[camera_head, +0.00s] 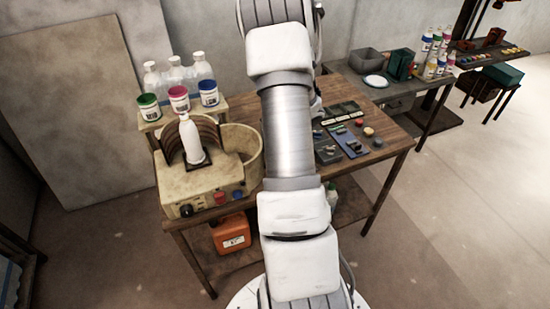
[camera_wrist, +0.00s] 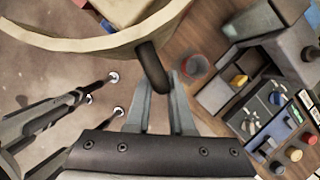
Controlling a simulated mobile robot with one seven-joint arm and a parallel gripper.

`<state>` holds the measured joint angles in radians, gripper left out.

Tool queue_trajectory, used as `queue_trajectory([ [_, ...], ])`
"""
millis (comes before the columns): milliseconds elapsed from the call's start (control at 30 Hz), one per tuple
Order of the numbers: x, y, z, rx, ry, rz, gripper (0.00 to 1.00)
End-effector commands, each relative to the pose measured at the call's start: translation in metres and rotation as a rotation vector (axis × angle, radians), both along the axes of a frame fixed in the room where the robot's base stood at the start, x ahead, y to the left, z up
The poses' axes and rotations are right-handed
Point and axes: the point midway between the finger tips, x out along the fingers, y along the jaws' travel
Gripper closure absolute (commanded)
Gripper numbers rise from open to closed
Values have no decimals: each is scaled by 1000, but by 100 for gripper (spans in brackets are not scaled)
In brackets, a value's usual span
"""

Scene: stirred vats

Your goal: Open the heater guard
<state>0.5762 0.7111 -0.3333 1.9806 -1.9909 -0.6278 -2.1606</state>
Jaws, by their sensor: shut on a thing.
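The heater (camera_head: 182,205) is a cream unit with a front panel of knobs and a brown ribbed ring, on the wooden table at left. A curved cream wall (camera_head: 250,147), which looks like its guard, stands on its right side toward my arm. In the wrist view, the curved cream guard (camera_wrist: 95,44) crosses the top left, with a dark handle (camera_wrist: 152,68) sticking out from it. My gripper (camera_wrist: 163,85) is shut on this handle, the fingers on either side of its lower end. In the head view my arm hides my gripper and the handle.
A white bottle (camera_head: 190,140) stands inside the ribbed ring. Several lidded jars and clear bottles stand on a shelf behind. A red cup (camera_wrist: 191,67) is right of my fingers. Small parts and a blue tray (camera_head: 348,140) lie at the table's right. An orange canister (camera_head: 231,234) sits below.

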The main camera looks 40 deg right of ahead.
Motion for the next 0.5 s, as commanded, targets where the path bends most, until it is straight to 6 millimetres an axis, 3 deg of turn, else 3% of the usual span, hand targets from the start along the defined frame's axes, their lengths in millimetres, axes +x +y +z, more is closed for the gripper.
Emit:
queue_trajectory([
  [200,2,1,0,0,-3,2,100],
  [233,2,1,0,0,-3,2,76],
  [300,2,1,0,0,-3,2,63],
  [367,2,1,0,0,-3,2,52],
  [500,1,1,0,0,-2,1,50],
])
